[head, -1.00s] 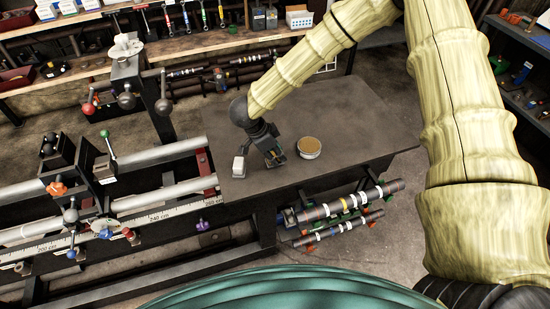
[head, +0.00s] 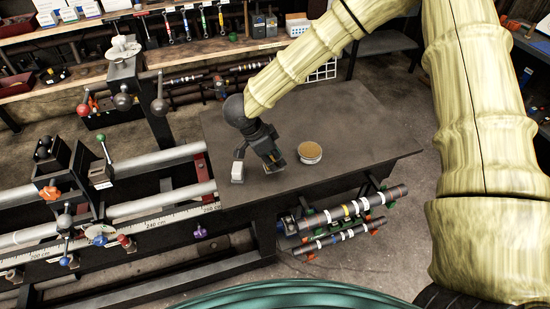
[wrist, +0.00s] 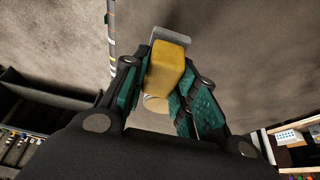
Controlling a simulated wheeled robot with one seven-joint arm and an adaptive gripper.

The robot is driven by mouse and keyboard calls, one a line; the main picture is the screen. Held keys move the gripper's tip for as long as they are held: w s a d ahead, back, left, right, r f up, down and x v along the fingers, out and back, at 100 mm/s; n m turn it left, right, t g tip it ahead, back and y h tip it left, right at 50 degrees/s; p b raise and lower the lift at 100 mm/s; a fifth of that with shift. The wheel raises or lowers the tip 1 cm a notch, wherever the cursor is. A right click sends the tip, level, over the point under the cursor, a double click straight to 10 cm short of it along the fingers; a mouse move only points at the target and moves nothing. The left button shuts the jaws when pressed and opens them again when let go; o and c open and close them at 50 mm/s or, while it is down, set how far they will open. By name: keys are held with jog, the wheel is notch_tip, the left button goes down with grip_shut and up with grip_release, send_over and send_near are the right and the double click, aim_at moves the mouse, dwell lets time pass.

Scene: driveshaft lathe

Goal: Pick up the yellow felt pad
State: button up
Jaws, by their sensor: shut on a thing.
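My gripper (wrist: 158,85) is shut on the yellow felt pad (wrist: 168,65). In the wrist view the pad is a yellow block between the two teal-lined fingers, with a grey piece (wrist: 172,36) at its far end. In the head view my gripper (head: 268,160) points down over the dark table (head: 350,135); the pad cannot be made out clearly there. I cannot tell whether the pad touches the table.
A round tin (head: 310,153) with a brown top stands right of my gripper. A small white block (head: 237,172) is close to its left. The lathe (head: 120,215) with its levers lies at the left. Shafts (head: 345,212) lie below the table's front edge. The table's right side is clear.

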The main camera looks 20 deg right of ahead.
jog(key=s+a+r+b, duration=0.1)
jog(key=s+a+b, duration=0.2)
jog(key=s, duration=0.9)
jog(key=shift+a+r, duration=0.15)
jog(key=shift+a, duration=0.95)
jog(key=shift+w, duration=0.1)
